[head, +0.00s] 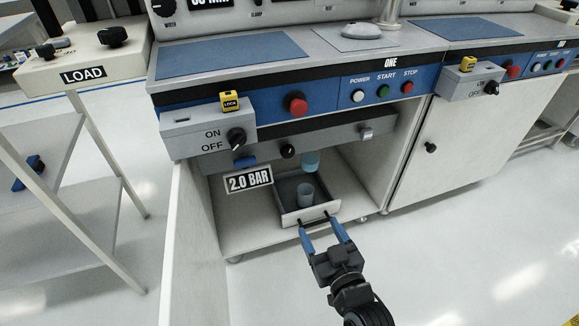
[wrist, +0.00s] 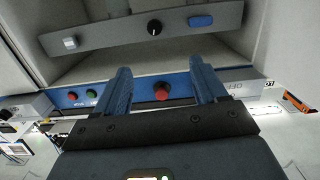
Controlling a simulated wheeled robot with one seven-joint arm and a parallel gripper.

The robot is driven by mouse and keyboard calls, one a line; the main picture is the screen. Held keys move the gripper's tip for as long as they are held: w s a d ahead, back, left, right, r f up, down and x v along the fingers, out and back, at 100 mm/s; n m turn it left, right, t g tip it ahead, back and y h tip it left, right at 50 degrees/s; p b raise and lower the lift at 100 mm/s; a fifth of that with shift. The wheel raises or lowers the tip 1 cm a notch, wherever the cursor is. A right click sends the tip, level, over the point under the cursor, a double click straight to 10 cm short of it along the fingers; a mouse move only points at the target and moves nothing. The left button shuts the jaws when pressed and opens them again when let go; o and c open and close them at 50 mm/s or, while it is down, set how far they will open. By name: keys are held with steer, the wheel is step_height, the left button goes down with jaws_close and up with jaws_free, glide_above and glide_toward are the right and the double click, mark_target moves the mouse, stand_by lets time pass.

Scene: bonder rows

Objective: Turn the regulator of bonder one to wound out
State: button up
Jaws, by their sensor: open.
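Bonder one is the bench with the sign ONE (head: 390,63). Under its blue front strip, a grey panel (head: 335,138) carries a small black round knob (head: 288,151), which I take for the regulator. A sign below the panel reads 2.0 BAR (head: 249,179). The knob also shows in the wrist view (wrist: 154,27), with a pale mark on its face; its exact setting is too small to tell. My gripper (head: 322,232) is open and empty, in front of the open bay and lower in the picture than the knob. Its two blue fingers (wrist: 160,78) are apart from the knob.
A blue part (head: 245,162) and a pale switch (head: 366,132) flank the knob. Above are an ON/OFF box (head: 190,133) and a red button (head: 297,104). Floor is clear at right.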

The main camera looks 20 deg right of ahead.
steer(key=b, duration=0.4)
glide_toward(289, 155)
steer(key=shift+n+t, duration=0.5)
steer(key=shift+n, duration=0.1)
steer(key=shift+w+f+b, duration=0.2)
steer(key=shift+w+b, duration=0.8)
steer(key=shift+w, duration=1.4)
steer(key=shift+w+f+b, duration=0.2)
steer(key=shift+w+b, duration=0.8)
steer(key=shift+w, duration=1.4)
steer(key=shift+c, duration=0.3)
steer(key=c, duration=1)
